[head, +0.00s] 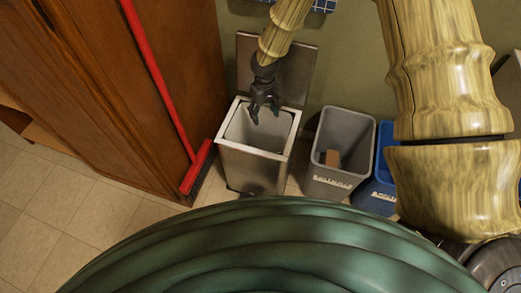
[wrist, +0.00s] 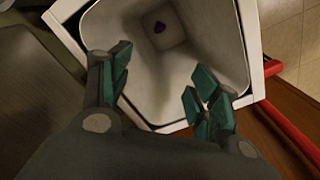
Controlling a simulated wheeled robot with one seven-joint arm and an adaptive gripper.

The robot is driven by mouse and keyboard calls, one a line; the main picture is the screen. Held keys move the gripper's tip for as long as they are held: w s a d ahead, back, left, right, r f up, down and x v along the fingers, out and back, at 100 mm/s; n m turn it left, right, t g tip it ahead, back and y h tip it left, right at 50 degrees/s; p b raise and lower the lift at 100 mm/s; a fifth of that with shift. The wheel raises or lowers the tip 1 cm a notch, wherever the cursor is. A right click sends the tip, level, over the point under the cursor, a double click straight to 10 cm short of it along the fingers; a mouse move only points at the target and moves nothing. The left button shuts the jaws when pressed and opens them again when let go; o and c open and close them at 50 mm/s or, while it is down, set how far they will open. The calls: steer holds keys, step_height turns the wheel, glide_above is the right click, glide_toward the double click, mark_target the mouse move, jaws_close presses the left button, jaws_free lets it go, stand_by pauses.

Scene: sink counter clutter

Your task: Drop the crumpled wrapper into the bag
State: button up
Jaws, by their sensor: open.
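My gripper (head: 265,112) is over the open top of a square metal bin (head: 250,172). In the wrist view my gripper (wrist: 160,82) has its dark green fingers spread, with nothing between them. Below them is the bin's pale inside (wrist: 205,50), which looks like a liner or bag; I cannot tell which. A small purple thing (wrist: 160,28) lies at the bottom, apart from the fingers. It may be the crumpled wrapper, but it is too small to be sure. The head view does not show it.
A grey bin (head: 340,185) holding a brown piece (head: 332,158) stands right of the metal bin, with a blue bin (head: 378,192) beyond. A red broom (head: 165,85) leans by the wooden cabinet (head: 100,80) at left. The tiled floor at lower left is clear.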

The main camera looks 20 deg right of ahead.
step_height(320, 180, up, 9)
stand_by(0.4)
steer(key=shift+f, duration=0.1)
stand_by(0.3)
